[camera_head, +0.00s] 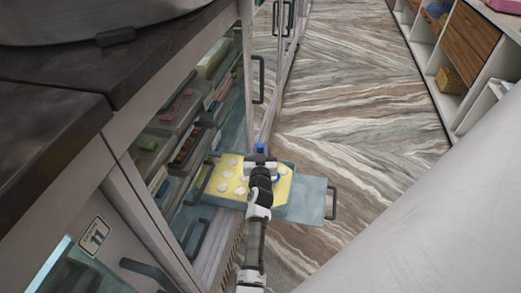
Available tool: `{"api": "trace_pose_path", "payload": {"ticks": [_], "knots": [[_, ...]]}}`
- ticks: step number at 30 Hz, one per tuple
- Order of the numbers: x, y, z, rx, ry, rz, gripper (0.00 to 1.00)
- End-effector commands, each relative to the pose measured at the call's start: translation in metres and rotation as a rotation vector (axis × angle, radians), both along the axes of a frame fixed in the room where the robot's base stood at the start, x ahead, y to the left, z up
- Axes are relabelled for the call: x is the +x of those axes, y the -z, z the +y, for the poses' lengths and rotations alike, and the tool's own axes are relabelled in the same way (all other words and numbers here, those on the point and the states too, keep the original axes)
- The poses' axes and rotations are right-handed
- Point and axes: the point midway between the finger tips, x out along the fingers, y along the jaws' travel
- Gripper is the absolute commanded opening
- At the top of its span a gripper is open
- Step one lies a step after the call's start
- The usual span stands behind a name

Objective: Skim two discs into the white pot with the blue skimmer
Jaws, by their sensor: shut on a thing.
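My gripper (261,163) is over a shallow tray of yellow liquid (211,195), seen from above and behind. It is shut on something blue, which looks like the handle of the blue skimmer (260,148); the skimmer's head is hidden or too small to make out. Several pale round discs (223,187) lie in the yellow liquid, mostly left of my gripper. A small pale shape with a blue edge shows just right of the gripper, but I cannot tell what it is. I cannot make out the white pot.
The tray stands out from the glass-fronted counter (157,203), with a grey-blue panel and dark handle (331,203) at its right. Sweets lie on trays behind the glass. A large metal vessel (60,22) stands on the dark countertop (55,95). Shelves (470,45) stand at right. The floor (350,100) between is clear.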

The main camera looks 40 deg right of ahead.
Motion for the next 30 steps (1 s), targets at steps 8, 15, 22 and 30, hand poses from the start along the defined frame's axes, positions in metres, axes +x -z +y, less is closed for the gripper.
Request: {"api": "trace_pose_path", "payload": {"ticks": [8,15,22,30], "knots": [[0.000,-0.018,0.000,-0.003,0.000,0.000,0.00],[0.001,-0.042,0.000,-0.002,-0.001,-0.001,0.00],[0.000,-0.041,0.000,-0.001,0.000,-0.001,0.00],[0.000,-0.041,0.000,-0.001,0.000,-0.001,0.00]]}}
